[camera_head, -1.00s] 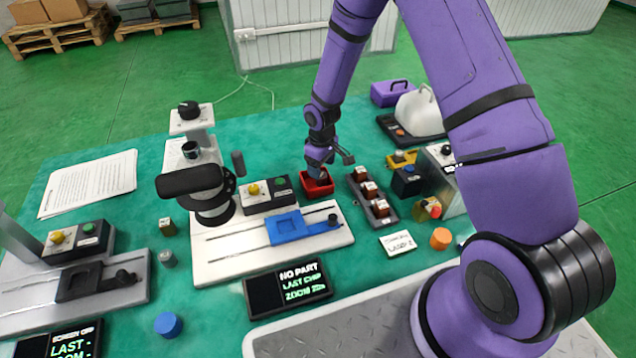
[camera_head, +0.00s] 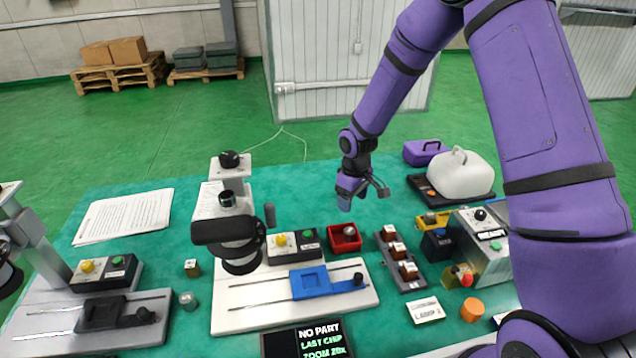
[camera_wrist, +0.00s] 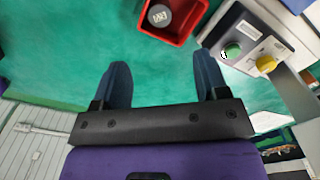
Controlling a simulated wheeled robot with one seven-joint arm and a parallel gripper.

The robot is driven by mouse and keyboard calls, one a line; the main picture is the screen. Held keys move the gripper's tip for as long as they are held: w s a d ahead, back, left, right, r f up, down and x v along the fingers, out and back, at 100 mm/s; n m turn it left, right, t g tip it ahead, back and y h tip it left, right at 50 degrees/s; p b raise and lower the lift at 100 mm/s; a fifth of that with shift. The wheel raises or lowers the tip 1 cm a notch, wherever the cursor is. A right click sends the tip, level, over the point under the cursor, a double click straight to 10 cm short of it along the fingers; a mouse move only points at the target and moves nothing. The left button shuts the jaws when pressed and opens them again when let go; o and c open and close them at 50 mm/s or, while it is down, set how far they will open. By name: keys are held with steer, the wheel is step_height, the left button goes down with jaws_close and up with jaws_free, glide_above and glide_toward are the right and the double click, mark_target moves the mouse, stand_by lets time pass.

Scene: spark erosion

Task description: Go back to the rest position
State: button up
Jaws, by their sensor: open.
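My gripper (camera_head: 362,192) hangs above the teal table, a little behind the red tray. In the wrist view my gripper (camera_wrist: 164,85) has its two dark fingers wide apart, with only the table surface between them. It is open and empty. My purple arm reaches in from the right side of the head view.
A red tray (camera_head: 342,247) holds a small grey round piece (camera_wrist: 159,15). Beside it are a button box (camera_head: 292,244), a blue fixture (camera_head: 310,283) and a rack of several brown blocks (camera_head: 383,238). A microscope-like device (camera_head: 228,240) stands left.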

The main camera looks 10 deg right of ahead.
steer(key=s+d+r+m+t, duration=0.15)
steer(key=s+r, duration=0.25)
steer(key=r, duration=0.5)
steer(key=s+d+r+m+h, duration=0.1)
steer(key=s+d+r, duration=0.15)
steer(key=r, duration=0.55)
steer(key=s+d+r+m+t, duration=0.1)
steer(key=s+r, duration=0.4)
steer(key=r, duration=0.4)
steer(key=s+r+m+t, duration=0.1)
steer(key=s+r, duration=0.2)
steer(key=s, duration=0.4)
steer(key=s+d+r+m, duration=0.1)
steer(key=s+r, duration=0.3)
steer(key=s, duration=0.3)
steer(key=s+d+r+m+t+y, duration=0.1)
steer(key=s+r, duration=0.2)
steer(key=s, duration=0.4)
steer(key=shift+s+r+m+t, duration=0.15)
steer(key=shift+s+m+t, duration=0.15)
steer(key=shift+m+t, duration=0.05)
